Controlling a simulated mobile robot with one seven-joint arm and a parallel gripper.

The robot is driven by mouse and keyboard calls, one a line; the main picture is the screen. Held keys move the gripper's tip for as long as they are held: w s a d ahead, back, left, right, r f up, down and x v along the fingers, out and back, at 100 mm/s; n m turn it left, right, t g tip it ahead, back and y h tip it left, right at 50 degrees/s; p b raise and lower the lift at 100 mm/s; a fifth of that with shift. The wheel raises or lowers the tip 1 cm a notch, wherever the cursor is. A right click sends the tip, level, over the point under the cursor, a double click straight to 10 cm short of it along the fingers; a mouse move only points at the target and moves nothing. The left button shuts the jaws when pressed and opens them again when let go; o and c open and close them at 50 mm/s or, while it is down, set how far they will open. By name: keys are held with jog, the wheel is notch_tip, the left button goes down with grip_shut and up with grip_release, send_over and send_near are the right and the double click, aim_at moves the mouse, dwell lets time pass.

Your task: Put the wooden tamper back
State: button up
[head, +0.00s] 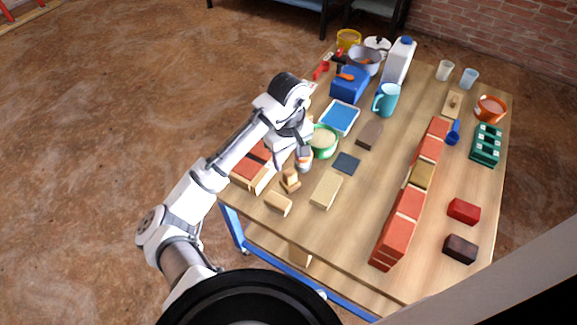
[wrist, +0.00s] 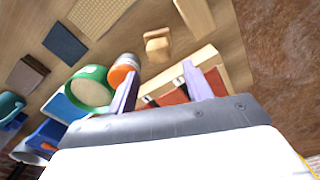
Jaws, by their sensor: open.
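The wooden tamper (head: 290,181), which I take to be the small light-wood block with an upright grip, stands near the table's front left edge. It also shows in the wrist view (wrist: 157,45), just beyond the fingertips. My gripper (wrist: 159,77) is open, with nothing between its two purple fingers. In the head view my gripper (head: 301,150) hangs over the left side of the table, a little beyond the tamper and apart from it; its fingertips are hard to make out there.
A wooden box with red bricks (head: 246,172) is left of the tamper. An orange-and-white jar (wrist: 124,69) and a green tub (wrist: 89,87) stand close to my fingers. A red brick wall (head: 399,225) runs along the right.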

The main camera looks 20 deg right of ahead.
aim_at(289, 170)
jog(key=shift+r, duration=1.5)
